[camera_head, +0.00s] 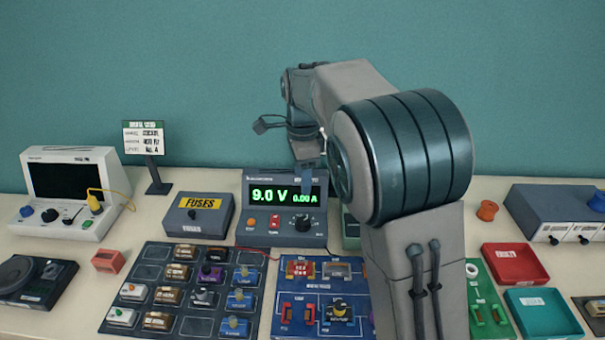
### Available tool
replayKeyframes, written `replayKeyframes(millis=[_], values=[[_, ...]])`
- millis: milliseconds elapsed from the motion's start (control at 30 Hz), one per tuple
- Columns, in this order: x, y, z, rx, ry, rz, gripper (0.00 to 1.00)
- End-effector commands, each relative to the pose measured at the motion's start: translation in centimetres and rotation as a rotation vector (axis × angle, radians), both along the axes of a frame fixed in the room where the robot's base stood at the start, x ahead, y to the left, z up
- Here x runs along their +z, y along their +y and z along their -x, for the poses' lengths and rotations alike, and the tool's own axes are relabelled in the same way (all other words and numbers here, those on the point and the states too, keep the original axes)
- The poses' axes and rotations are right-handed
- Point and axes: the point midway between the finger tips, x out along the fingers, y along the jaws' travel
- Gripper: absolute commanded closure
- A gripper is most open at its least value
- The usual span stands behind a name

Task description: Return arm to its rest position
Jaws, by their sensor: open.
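My arm (405,160) rises from the lower right of the head view, bends over at its big dark joint and reaches toward the back of the bench. Its far end points down. The gripper is small in view and partly hidden by my arm. It is open, and I see nothing held in it.
A module tray (183,326) and a blue circuit board (300,325) lie in front of the power supply. A fuses box (198,214), sign (146,140) and oscilloscope (75,190) stand left. Red (515,263) and teal (542,312) bins sit right. Air above the bench is clear.

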Motion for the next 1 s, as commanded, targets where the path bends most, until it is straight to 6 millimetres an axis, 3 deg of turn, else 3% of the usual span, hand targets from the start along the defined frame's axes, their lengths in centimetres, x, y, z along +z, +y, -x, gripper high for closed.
replayKeyframes(millis=[267,467,733,1000], values=[[0.0,-0.1,0.0,0.002,-0.001,-0.001,0.45],[1.1,-2.8,2.0,0.114,-0.02,-0.028,0.45],[2.4,-9.1,9.5,0.506,-0.108,-0.053,0.45],[1.4,-13.2,18.2,0.931,-0.2,0.023,0.45]])
